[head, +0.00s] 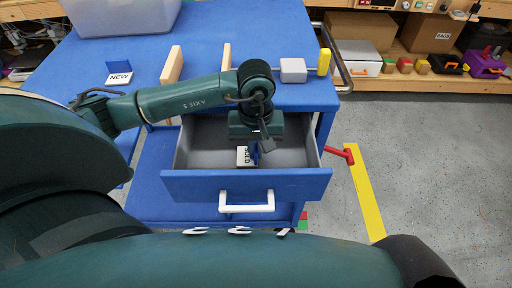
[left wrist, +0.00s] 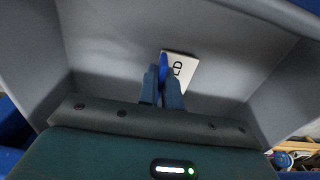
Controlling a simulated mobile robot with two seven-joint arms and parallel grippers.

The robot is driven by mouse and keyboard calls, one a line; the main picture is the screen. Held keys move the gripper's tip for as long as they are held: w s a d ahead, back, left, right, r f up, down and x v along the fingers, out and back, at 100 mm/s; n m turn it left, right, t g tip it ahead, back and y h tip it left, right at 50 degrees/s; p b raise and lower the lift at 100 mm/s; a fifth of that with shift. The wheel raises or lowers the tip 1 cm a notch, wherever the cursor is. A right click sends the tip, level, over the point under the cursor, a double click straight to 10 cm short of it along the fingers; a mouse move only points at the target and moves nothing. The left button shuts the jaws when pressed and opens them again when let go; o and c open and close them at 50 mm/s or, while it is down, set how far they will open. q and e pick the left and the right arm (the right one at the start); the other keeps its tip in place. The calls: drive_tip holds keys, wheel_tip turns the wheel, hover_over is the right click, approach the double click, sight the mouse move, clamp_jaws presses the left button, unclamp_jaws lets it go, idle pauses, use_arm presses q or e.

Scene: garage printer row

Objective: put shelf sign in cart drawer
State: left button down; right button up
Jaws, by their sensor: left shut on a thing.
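The shelf sign (head: 242,156), a small white plate with black letters and a blue part, is at the lower end of my left gripper (head: 256,147). In the left wrist view the sign (left wrist: 183,67) shows the letters "ED", and the two fingers of my left gripper (left wrist: 163,88) are shut on its blue part. The cart drawer (head: 205,158) is pulled open, grey inside with a blue front and a white handle. The gripper and sign are inside the drawer's outline. I cannot tell whether the sign touches the floor. My right gripper is not in view.
The blue cart top (head: 220,20) holds a "NEW" sign (head: 119,76), two wooden pieces (head: 172,66), a grey block (head: 293,70), a yellow piece (head: 323,62) and a clear bin (head: 120,14). A red lever (head: 341,153) sticks out at right.

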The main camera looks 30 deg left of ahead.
sight(256, 148)
use_arm(q)
drive_tip(key=shift+f, duration=0.15)
drive_tip(key=shift+f, duration=0.2)
drive_tip(key=c, duration=1.6)
unclamp_jaws()
drive_tip(key=shift+r, duration=0.15)
wheel_tip(256, 148, up, 12)
drive_tip(key=shift+r, duration=0.1)
